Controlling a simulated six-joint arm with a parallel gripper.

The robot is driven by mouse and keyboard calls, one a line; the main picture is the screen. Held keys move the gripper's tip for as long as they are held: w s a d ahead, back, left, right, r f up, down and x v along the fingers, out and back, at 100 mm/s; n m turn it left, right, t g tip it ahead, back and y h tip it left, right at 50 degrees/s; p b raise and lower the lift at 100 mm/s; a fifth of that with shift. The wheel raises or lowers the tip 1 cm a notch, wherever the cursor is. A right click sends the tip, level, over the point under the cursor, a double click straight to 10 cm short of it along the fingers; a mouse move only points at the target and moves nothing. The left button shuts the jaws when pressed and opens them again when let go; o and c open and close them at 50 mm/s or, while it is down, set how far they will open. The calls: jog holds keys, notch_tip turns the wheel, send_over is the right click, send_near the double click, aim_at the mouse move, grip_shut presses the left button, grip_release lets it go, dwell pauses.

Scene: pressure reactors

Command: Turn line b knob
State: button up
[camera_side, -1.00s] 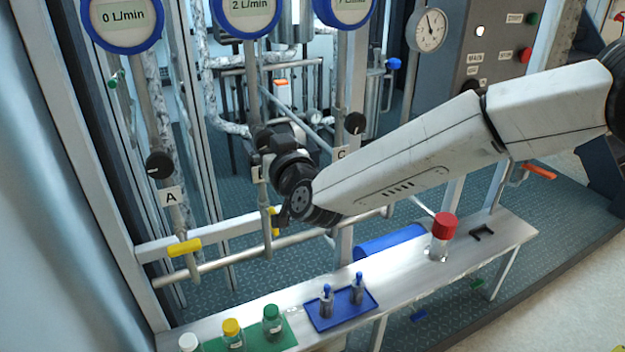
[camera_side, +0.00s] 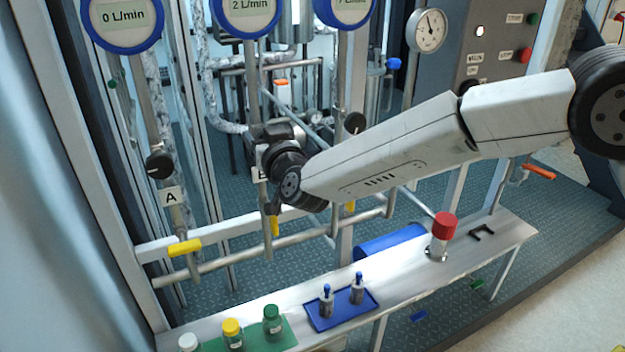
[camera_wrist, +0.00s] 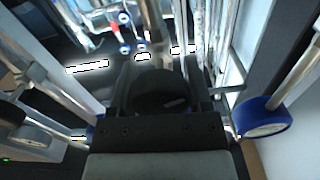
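My gripper (camera_side: 262,133) is at the line B pipe in the side view, just above the partly hidden B label (camera_side: 259,174). In the wrist view, the round black line B knob (camera_wrist: 157,92) with a pale mark lies between the two dark fingers of my gripper (camera_wrist: 158,88). The fingers flank the knob closely; whether they press on it I cannot tell. In the side view the knob is hidden by my gripper. The line B gauge (camera_side: 246,10) with a blue rim reads 2 L/min.
The line A knob (camera_side: 159,166) is to the left and another black knob (camera_side: 354,123) to the right. Yellow handles (camera_side: 185,247) hang below on the pipes.

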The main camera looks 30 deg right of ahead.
jog(key=shift+c, duration=1.3)
jog(key=shift+m, duration=1.6)
jog(key=o, duration=1.3)
jog(key=shift+s, duration=0.1)
jog(key=shift+s, duration=3.85)
